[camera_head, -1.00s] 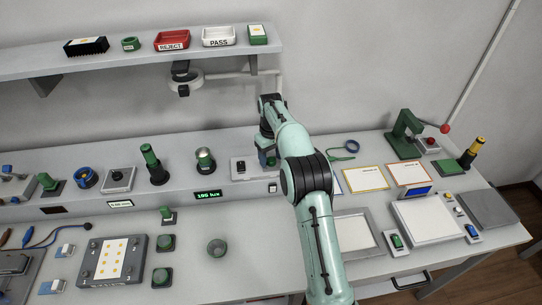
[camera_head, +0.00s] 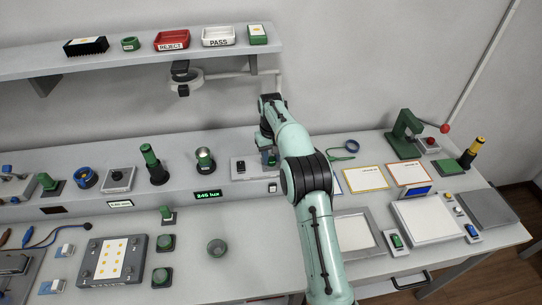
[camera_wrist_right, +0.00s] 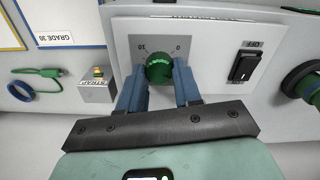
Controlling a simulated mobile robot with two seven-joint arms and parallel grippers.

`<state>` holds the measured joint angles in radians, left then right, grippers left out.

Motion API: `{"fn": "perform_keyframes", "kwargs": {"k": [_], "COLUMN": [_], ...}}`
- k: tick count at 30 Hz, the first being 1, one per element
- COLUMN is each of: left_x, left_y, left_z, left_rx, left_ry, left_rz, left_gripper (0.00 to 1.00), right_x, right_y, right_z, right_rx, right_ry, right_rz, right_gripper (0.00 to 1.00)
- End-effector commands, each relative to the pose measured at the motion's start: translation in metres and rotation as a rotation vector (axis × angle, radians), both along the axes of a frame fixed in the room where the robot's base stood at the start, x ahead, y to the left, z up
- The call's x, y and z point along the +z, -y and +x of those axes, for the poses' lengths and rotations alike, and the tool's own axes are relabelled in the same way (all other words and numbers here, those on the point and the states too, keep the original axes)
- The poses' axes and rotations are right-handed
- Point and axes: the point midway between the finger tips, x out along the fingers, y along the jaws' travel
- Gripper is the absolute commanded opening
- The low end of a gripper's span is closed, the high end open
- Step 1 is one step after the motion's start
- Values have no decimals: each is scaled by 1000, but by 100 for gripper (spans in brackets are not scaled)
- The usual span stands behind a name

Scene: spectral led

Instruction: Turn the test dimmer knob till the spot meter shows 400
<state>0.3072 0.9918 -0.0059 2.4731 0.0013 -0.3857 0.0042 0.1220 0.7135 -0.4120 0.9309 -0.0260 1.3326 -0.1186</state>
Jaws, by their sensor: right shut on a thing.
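The green dimmer knob (camera_wrist_right: 158,68) sits on a grey panel (camera_wrist_right: 215,40) with a scale marked 10 and 0. My right gripper (camera_wrist_right: 160,80) has its two blue fingers on either side of the knob, shut on it. In the head view my right gripper (camera_head: 268,158) is at the panel on the raised ledge, and the arm and gripper hide much of the knob. The green-lit meter display (camera_head: 208,195) on the ledge front reads about 246 lux. My left gripper is not in view.
A black OFF-labelled rocker switch (camera_wrist_right: 243,68) is beside the knob on the panel. A lamp (camera_head: 205,160) and a dark green post (camera_head: 153,165) stand left along the ledge. A round grey fixture (camera_head: 217,249) sits on the bench below, with free room around it.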

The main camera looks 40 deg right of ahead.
Motion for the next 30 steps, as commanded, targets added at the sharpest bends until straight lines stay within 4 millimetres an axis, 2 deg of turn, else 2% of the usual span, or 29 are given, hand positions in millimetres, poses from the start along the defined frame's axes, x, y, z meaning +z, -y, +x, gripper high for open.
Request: {"fn": "perform_keyframes", "kwargs": {"k": [15, 30], "left_x": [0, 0], "left_y": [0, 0], "left_z": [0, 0], "left_rx": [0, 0], "left_ry": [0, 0], "left_rz": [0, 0], "left_gripper": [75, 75], "right_x": [1, 2], "right_y": [1, 1], "right_z": [0, 0], "right_rx": [-348, -430], "right_ry": [3, 4], "right_rz": [-1, -1], "right_gripper": [3, 3]}}
